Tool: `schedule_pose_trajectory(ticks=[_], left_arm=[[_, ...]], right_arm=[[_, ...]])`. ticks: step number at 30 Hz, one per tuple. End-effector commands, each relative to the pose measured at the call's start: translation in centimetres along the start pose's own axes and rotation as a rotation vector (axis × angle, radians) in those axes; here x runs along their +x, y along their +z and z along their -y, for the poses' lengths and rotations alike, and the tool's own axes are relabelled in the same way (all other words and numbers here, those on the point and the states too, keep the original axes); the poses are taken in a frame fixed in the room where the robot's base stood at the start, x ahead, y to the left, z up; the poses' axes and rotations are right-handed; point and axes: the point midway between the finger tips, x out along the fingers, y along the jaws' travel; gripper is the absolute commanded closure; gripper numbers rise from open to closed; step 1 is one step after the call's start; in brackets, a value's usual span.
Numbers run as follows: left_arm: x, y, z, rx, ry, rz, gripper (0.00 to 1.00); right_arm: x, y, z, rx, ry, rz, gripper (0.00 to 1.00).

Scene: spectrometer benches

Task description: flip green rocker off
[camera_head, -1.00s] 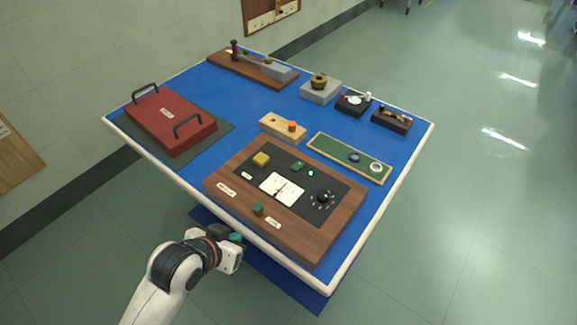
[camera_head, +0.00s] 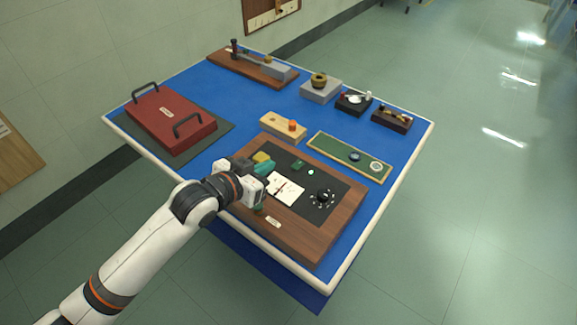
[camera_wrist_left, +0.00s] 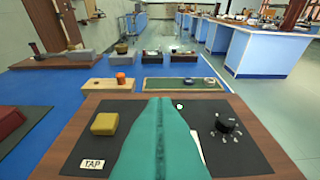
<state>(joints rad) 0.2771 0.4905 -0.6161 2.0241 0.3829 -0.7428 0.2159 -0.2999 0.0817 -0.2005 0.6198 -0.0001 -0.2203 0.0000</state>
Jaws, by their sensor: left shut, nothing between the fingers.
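The green rocker (camera_head: 298,165) sits on the black panel (camera_head: 335,192) of a wooden instrument box (camera_head: 318,238), beside a small pale lamp (camera_head: 310,172). Its position on or off is too small to tell. My left gripper (camera_head: 268,167) is over the panel, just left of the rocker, with its teal fingers shut and empty. In the left wrist view the fingers (camera_wrist_left: 160,108) fill the middle and hide the rocker; the lamp (camera_wrist_left: 180,106) shows right of their tips. My right gripper is not in view.
A yellow block (camera_head: 262,157) stands just behind my fingers. A red case (camera_head: 172,118) is at left.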

Motion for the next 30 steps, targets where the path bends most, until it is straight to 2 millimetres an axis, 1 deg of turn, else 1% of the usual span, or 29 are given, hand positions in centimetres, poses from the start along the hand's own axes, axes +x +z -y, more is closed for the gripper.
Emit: schedule_pose_trajectory(ticks=[5,8,15,20,21,24,30], left_arm=[[1.1,0.1,-0.1,-0.001,0.001,0.0,1.0],[2.7,0.1,0.0,-0.002,0.0,0.0,1.0],[7.5,0.2,0.0,-0.002,0.0,0.0,1.0],[10.2,0.1,0.0,0.0,0.0,-0.001,1.0],[10.3,-0.9,0.0,-0.001,0.001,-0.006,1.0],[10.5,-2.4,0.0,-0.001,0.001,-0.005,1.0],[10.9,-3.8,0.0,0.0,0.001,-0.002,1.0]], right_arm=[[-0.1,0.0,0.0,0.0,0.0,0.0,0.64],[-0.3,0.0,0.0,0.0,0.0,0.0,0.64],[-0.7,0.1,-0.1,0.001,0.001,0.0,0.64],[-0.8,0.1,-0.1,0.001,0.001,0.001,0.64],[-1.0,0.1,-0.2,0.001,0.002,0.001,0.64],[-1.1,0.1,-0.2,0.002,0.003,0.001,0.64],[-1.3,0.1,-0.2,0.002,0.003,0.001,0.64]])
